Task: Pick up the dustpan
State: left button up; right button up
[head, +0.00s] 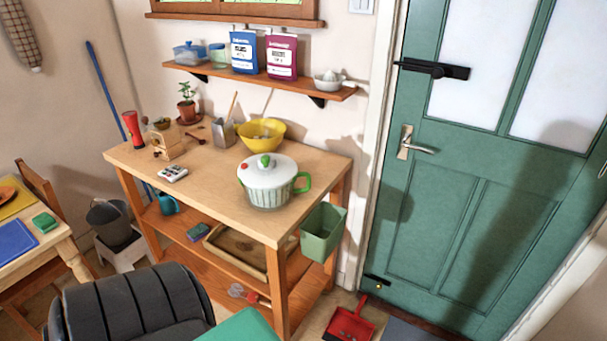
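A red dustpan (350,324) lies on the floor at the bottom of the head view, between the wooden workbench and the green door. Its handle points up toward the door, and its pan has some small greyish bits in it. The lower edge of the dustpan is close to the picture's bottom edge. Neither of my grippers is in view.
The wooden workbench (222,186) stands left of the dustpan, with a green bin (322,233) hanging on its right end above the floor. The green door (455,220) is shut behind. A dark grey mat (405,331) lies just right of the dustpan.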

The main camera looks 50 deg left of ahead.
aim_at(341, 320)
jog(key=i+u, duration=0.2)
jog(key=u, duration=0.25)
jog(key=i+l+u, duration=0.1)
jog(key=u, duration=0.4)
jog(key=i+l+u, duration=0.2)
jog(key=u, duration=0.25)
jog(key=i+l+u, duration=0.15)
jog(key=u, duration=0.35)
